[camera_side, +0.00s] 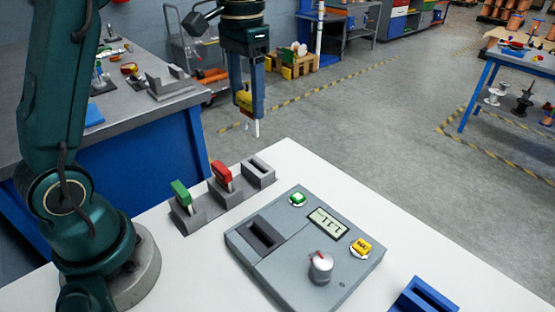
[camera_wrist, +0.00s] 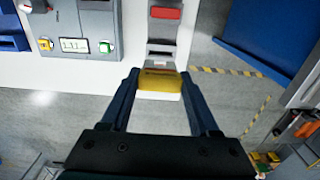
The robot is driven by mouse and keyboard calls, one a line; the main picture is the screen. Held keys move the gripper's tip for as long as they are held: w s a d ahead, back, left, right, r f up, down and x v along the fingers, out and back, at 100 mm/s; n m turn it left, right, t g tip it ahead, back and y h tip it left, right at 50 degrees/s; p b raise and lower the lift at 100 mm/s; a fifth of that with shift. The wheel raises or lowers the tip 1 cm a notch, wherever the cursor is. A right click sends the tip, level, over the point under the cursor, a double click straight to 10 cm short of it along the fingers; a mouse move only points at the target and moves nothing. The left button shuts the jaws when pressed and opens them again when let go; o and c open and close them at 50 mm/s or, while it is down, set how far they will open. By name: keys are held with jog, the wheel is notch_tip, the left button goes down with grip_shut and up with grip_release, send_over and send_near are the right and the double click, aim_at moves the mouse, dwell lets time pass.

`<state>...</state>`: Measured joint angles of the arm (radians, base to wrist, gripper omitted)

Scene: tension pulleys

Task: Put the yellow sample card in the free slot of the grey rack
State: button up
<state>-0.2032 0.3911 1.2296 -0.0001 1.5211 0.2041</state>
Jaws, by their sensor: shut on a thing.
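My gripper (camera_side: 249,97) is shut on the yellow sample card (camera_side: 243,99), which hangs with its white lower part pointing down. The wrist view shows the card (camera_wrist: 159,80) between the two fingers of my gripper (camera_wrist: 160,90). The grey rack (camera_side: 203,210) stands on the white table. A green card (camera_side: 181,192) is in its near-left slot and a red card (camera_side: 221,174) in its middle slot. The far-right slot (camera_side: 259,164) is empty. The held card is above the table level, beyond the rack's empty end in the side view, and apart from it.
A grey device (camera_side: 305,245) with a dark slot, a display, a knob and green and yellow buttons stands right of the rack. A blue holder (camera_side: 423,296) is at the front right. The white table (camera_side: 285,163) is bare behind the device.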

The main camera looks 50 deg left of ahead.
aim_at(255, 132)
jog(key=shift+w+a+f, duration=0.1)
jog(key=shift+w+f, duration=0.15)
jog(key=shift+f, duration=1.15)
jog(key=shift+w+a+f, duration=0.1)
jog(key=shift+w+f, duration=0.15)
jog(key=shift+f, duration=1.15)
jog(key=shift+w+f, duration=0.25)
jog(key=shift+f, duration=1.15)
jog(key=shift+f, duration=2.1)
jog(key=o, duration=1.4)
jog(key=shift+o, duration=0.4)
notch_tip(255, 132, up, 8)
